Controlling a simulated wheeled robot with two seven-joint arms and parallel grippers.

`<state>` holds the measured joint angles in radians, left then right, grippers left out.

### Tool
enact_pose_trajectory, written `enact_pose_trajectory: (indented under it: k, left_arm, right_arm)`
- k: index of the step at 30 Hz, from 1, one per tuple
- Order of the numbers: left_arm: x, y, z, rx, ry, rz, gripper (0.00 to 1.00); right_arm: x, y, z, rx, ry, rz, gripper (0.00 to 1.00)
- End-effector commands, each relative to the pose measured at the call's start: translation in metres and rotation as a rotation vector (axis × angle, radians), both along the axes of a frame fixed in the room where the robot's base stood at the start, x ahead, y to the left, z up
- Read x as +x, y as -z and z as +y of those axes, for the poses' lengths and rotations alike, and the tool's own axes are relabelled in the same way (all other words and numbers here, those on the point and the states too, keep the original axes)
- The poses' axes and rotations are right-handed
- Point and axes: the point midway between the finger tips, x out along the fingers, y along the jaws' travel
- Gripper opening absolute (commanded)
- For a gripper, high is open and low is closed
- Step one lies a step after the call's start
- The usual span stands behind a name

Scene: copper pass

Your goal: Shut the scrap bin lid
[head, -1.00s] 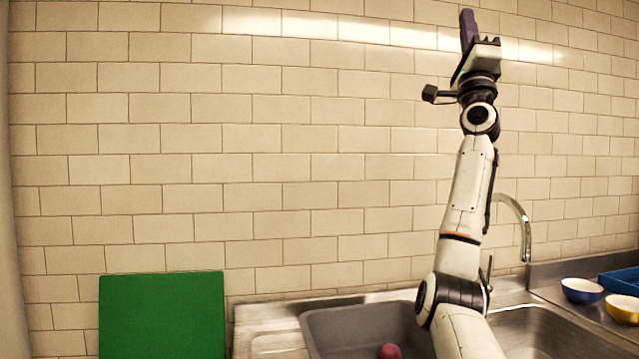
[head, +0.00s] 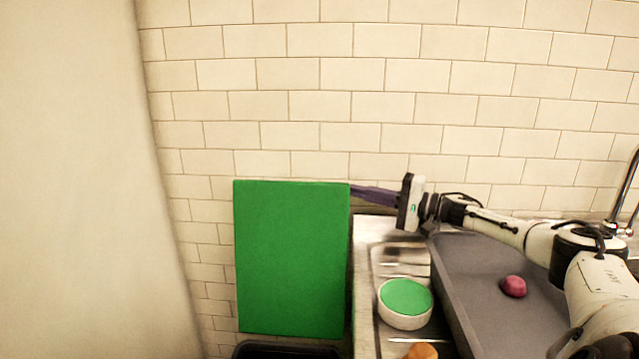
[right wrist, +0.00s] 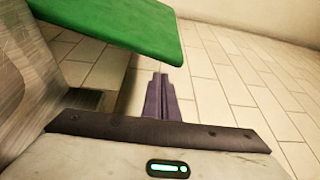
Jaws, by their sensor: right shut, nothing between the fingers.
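The scrap bin lid (head: 291,260) is a flat green panel standing upright, open, above the dark rim of the bin (head: 288,350) at the bottom edge of the head view. Most of the bin is out of frame. In the right wrist view the green lid (right wrist: 115,25) shows at the upper left. My right gripper (head: 354,190) is shut and empty, its dark purple fingers pointing left at the lid's upper right edge. The fingers (right wrist: 159,78) also show in the right wrist view, below the lid. I cannot tell whether they touch it. My left gripper is out of view.
A tiled wall (head: 400,100) stands behind the lid. Right of the bin is a steel counter (head: 362,285) with a white bowl with a green top (head: 405,318), an orange item (head: 420,350), and a grey basin (head: 480,300) holding a reddish round item (head: 514,286).

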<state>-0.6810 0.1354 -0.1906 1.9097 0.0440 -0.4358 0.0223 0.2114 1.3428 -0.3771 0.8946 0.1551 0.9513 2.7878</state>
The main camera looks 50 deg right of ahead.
Motion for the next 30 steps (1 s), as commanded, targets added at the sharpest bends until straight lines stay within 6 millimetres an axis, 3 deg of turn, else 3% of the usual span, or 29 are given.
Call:
enact_pose_trajectory:
  k: [3, 8, 30]
  left_arm:
    - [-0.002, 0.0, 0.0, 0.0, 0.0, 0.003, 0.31]
    - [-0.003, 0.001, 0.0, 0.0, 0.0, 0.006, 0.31]
    - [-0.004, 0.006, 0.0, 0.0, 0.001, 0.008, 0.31]
  right_arm:
    - [-0.005, 0.016, 0.0, 0.028, -0.011, 0.059, 0.0]
    - [0.002, 0.018, 0.003, 0.036, -0.013, 0.061, 0.0]
    - [0.083, 0.018, 0.03, 0.035, -0.011, 0.059, 0.0]
